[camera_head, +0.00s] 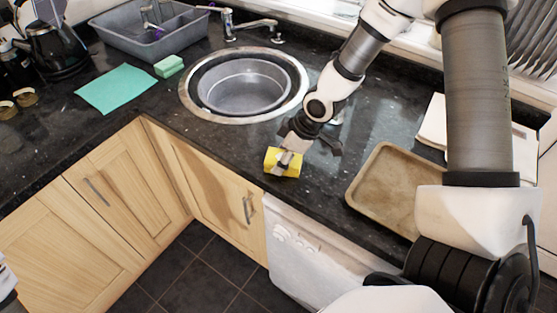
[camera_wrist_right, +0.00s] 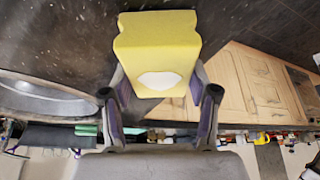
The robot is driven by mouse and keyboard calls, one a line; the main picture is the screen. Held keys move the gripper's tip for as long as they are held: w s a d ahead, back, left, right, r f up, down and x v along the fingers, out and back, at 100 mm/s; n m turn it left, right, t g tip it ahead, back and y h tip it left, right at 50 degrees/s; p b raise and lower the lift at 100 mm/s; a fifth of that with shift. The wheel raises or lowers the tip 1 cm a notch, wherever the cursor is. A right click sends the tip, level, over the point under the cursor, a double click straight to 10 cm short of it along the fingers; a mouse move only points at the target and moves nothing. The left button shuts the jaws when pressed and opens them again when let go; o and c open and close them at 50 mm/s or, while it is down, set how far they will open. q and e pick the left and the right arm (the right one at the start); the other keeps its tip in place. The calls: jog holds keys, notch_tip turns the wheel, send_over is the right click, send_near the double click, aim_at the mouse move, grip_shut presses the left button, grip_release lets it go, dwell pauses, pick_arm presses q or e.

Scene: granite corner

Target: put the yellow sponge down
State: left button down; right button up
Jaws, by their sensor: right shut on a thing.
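The yellow sponge (camera_head: 272,157) is at the front edge of the dark counter, in front of the round sink, in the head view. My right gripper (camera_head: 287,161) is shut on it, reaching in from the upper right. In the right wrist view the sponge (camera_wrist_right: 157,45) sits between the two fingers of the gripper (camera_wrist_right: 160,84), with a pale patch on its near face. I cannot tell whether its underside touches the counter. My left gripper is not in view.
The round metal sink (camera_head: 291,109) lies behind the sponge. A brown tray (camera_head: 390,180) lies to the right, with bare dark counter (camera_head: 338,176) between. A green sponge (camera_head: 169,66), a teal cloth (camera_head: 117,88) and a grey basin (camera_head: 150,48) are on the left.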

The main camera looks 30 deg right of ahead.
jog(key=shift+w, duration=0.25)
jog(key=shift+s+f, duration=0.15)
jog(key=shift+f, duration=0.1)
jog(key=o, duration=1)
jog(key=shift+r, duration=0.15)
jog(key=shift+r, duration=0.1)
jog(key=b, duration=0.1)
jog(key=r+b, duration=0.1)
jog(key=b, duration=0.1)
jog(key=shift+s+d+r, duration=0.1)
jog(key=shift+s+d, duration=0.05)
jog(key=shift+d, duration=0.15)
jog(key=v, duration=1)
jog(key=shift+s+r, duration=0.15)
jog(key=shift+r, duration=0.2)
